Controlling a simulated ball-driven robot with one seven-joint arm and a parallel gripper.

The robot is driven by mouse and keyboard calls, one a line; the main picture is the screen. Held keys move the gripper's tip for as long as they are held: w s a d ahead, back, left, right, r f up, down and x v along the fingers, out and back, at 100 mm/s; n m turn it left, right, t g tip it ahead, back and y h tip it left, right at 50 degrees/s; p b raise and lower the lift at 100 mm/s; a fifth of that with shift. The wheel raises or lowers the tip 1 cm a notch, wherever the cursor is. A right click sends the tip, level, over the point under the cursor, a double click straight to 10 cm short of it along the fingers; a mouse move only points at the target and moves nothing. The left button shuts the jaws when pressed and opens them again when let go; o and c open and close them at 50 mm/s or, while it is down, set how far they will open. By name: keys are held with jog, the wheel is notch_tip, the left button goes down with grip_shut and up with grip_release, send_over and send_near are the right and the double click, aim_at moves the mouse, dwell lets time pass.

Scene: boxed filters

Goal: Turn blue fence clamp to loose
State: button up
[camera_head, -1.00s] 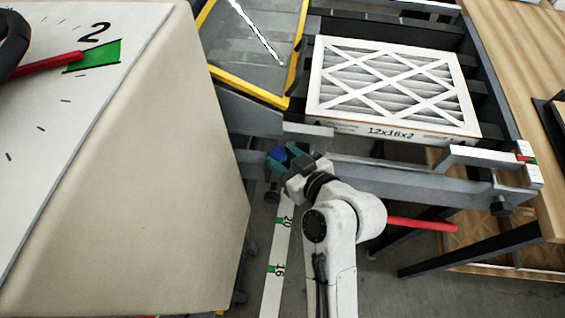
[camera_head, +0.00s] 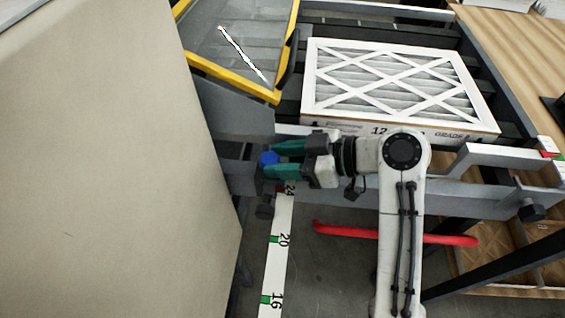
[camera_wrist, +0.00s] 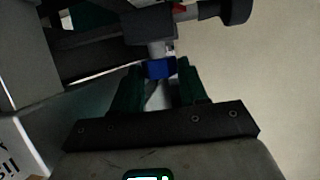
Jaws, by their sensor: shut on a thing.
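The blue fence clamp (camera_head: 268,160) sits on the grey fence rail at the top end of the number scale, left of my gripper. My gripper (camera_head: 276,160) has green fingers and reaches it from the right. In the wrist view the blue clamp (camera_wrist: 160,68) is between the tips of the two green fingers (camera_wrist: 158,80), which are shut on it. A grey shaft joins the clamp to the dark fitting above it. Part of the clamp is hidden by the fingers in the head view.
A white scale strip (camera_head: 276,250) with green marks runs below the clamp. A boxed filter (camera_head: 395,85) lies on the conveyor behind my arm. A yellow-edged guard (camera_head: 235,80) stands at upper left. A large beige panel (camera_head: 100,160) fills the left. A red bar (camera_head: 340,230) shows below.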

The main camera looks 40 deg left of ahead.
jog(key=shift+f, duration=0.1)
dwell(0.3)
jog(key=o, duration=1)
jog(key=shift+o, duration=0.2)
jog(key=shift+r+p, duration=0.2)
jog(key=shift+p, duration=0.1)
jog(key=m+t+p, duration=0.2)
jog(key=p, duration=0.1)
jog(key=shift+s+d+r+y, duration=0.1)
jog(key=shift+s+r+y, duration=0.05)
jog(key=shift+s+y, duration=0.2)
jog(key=m+t+p, duration=0.2)
jog(key=t+p, duration=0.1)
jog(key=s+m+t+p, duration=0.1)
jog(key=m+t+p, duration=0.2)
jog(key=p, duration=0.1)
jog(key=shift+s, duration=0.1)
jog(key=shift+s+f+m+t+h+p, duration=0.15)
jog(key=shift+m+t+h+p, duration=0.2)
jog(key=shift+m+t+p, duration=0.5)
jog(key=shift+s+f+m+t+h+p, duration=0.1)
jog(key=shift+m+t+h+p, duration=0.2)
jog(key=shift+m+t+p, duration=0.55)
jog(key=shift+s+a+f+m+t+h+b, duration=0.1)
jog(key=shift+a+m+t+h+b, duration=0.2)
jog(key=shift+m+t, duration=0.4)
jog(key=shift+s+a+f+m+t+h+b, duration=0.1)
jog(key=shift+m+t+h+b, duration=0.1)
jog(key=shift+m+t+h, duration=0.45)
